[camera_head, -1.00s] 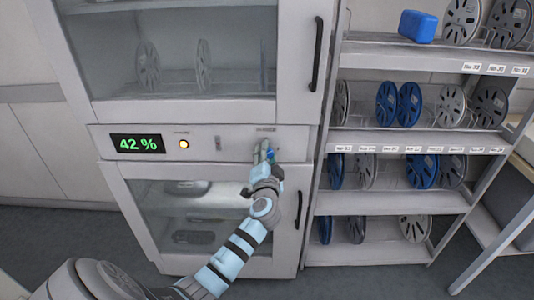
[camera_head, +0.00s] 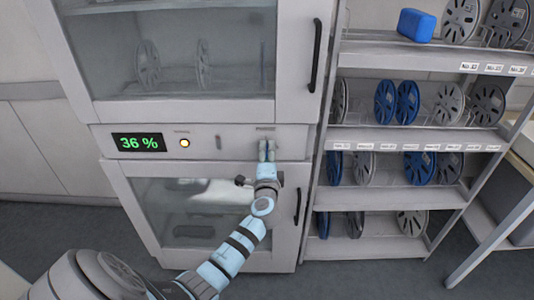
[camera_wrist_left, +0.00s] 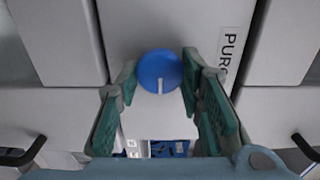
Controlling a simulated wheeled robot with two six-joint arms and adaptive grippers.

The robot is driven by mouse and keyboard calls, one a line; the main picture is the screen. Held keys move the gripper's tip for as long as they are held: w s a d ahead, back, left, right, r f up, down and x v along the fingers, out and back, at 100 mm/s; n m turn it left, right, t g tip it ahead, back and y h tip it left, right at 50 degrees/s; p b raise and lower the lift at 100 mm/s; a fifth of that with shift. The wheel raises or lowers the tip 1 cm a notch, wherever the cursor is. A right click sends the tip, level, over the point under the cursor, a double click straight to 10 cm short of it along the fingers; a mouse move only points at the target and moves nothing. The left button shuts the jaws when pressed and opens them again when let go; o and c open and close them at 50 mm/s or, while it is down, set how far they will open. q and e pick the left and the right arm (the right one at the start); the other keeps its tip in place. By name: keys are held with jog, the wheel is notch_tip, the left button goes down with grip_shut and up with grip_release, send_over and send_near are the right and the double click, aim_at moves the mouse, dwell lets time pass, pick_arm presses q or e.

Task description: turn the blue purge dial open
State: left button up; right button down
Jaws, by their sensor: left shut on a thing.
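The blue purge dial (camera_wrist_left: 160,70) is round with a white mark, which points toward the bottom of the left wrist view. Part of a "PURGE" label shows to its right. My left gripper (camera_head: 266,152) is at the right part of the cabinet's control panel (camera_head: 230,141). In the left wrist view its green-padded fingers (camera_wrist_left: 159,75) stand on both sides of the dial, shut on it. In the head view the fingers hide the dial. My right gripper is not in view.
The panel's display (camera_head: 138,142) reads 36 %, beside a lit yellow lamp (camera_head: 184,143). Glass cabinet doors with black handles (camera_head: 316,55) are above and below. A spool rack (camera_head: 395,140) stands close on the right, with a blue box (camera_head: 417,25) on top.

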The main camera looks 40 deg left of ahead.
pick_arm(q)
jog(key=shift+f, duration=0.1)
dwell(0.3)
jog(key=o, duration=1.1)
jog(key=shift+s+d, duration=0.1)
jog(key=v, duration=1.1)
jog(key=shift+s+d, duration=0.3)
